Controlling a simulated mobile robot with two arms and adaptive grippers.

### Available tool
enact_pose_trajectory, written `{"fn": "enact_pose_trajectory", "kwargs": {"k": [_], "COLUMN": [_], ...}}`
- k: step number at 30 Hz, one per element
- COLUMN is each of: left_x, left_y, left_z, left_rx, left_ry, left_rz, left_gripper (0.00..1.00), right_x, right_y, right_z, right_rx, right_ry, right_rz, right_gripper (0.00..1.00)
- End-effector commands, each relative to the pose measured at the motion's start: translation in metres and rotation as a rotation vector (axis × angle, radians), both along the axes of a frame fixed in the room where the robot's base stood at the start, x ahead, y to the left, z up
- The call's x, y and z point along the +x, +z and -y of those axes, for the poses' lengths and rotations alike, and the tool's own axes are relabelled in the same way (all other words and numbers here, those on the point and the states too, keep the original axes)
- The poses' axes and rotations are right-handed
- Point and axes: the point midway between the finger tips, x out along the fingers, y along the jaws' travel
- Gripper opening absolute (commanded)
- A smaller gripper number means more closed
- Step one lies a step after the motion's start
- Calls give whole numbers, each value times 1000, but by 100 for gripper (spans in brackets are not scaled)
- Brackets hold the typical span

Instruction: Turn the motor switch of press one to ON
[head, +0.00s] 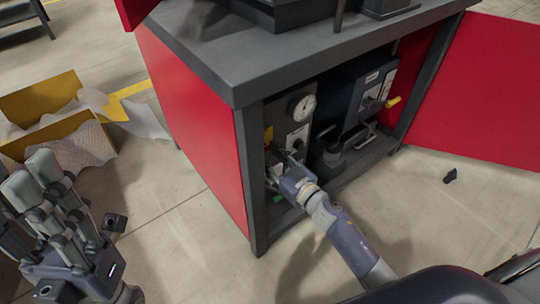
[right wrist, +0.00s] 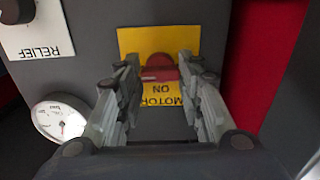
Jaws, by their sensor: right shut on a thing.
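The motor switch of press one is a red knob (right wrist: 159,68) on a yellow plate (right wrist: 128,40) that reads MOTOR and ON, upside down in the right wrist view. My right gripper (right wrist: 161,80) is shut on the red knob, one finger on each side. How far the knob is turned is hard to tell. In the head view my right gripper (head: 283,168) reaches into the cabinet, at the front of the grey press unit (head: 283,112), and hides the knob. My left gripper (head: 32,175) is raised at the left, away from the cabinet.
A gauge (head: 302,107) and a RELIEF plate (right wrist: 38,32) are on the same panel. A dark blue unit (head: 358,100) stands right of it. The cabinet's red door (head: 485,95) is open. A cardboard box (head: 48,100) and a small black object (head: 450,176) lie on the floor.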

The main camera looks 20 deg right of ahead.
Motion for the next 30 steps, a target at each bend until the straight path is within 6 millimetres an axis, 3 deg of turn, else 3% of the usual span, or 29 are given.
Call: {"fn": "enact_pose_trajectory", "kwargs": {"k": [8,30], "left_x": [0,0], "left_y": [6,15], "left_z": [0,0], "left_rx": [0,0], "left_ry": [0,1], "left_rz": [0,1], "left_gripper": [40,40], "right_x": [0,0], "right_y": [1,0], "right_z": [0,0], "right_rx": [-149,-801], "right_ry": [0,0], "right_rz": [54,292], "right_gripper": [10,10]}}
